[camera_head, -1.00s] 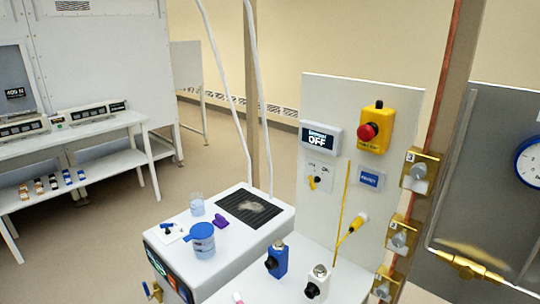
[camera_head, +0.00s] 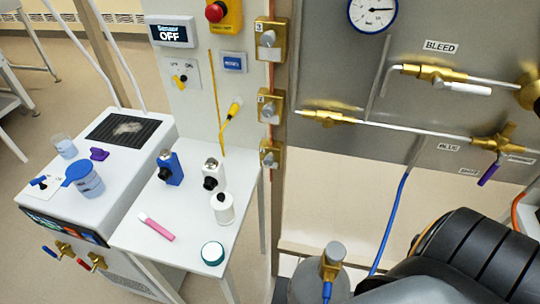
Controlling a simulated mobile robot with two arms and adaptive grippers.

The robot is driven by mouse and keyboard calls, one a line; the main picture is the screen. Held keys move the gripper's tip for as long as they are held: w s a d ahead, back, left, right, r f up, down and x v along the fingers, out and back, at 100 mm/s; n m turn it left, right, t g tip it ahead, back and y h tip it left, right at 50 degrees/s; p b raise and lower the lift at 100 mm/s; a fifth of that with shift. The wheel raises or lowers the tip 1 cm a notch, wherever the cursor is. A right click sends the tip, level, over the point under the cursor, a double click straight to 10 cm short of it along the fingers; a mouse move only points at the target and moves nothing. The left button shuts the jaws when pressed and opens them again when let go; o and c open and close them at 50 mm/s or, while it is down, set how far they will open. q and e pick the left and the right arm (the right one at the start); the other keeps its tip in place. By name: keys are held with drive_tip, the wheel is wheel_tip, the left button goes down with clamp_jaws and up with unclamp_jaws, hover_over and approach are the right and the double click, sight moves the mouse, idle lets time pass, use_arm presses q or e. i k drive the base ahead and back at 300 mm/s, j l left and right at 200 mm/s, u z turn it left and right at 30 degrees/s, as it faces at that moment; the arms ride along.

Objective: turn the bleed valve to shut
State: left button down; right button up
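The bleed valve (camera_head: 430,73) is a brass body on a thin pipe on the grey panel at the upper right, just below a "BLEED" label (camera_head: 441,47). Its white lever (camera_head: 467,88) points right, roughly along the pipe and slightly below it. Nothing touches the lever. Neither of my grippers shows; a dark, ribbed part of my own arm fills the lower right corner.
A pressure gauge (camera_head: 373,12) sits above left of the valve. A lower pipe carries another brass valve with a purple lever (camera_head: 488,174). A cylinder with a brass top (camera_head: 330,265) stands below, with a blue hose (camera_head: 390,225). A white table (camera_head: 190,225) holds bottles at left.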

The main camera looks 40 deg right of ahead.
sight(438, 83)
drive_tip(key=z, duration=2.2)
drive_tip(key=j, duration=0.8)
drive_tip(key=k+j, duration=0.15)
drive_tip(key=j, duration=0.6)
drive_tip(key=z, duration=0.05)
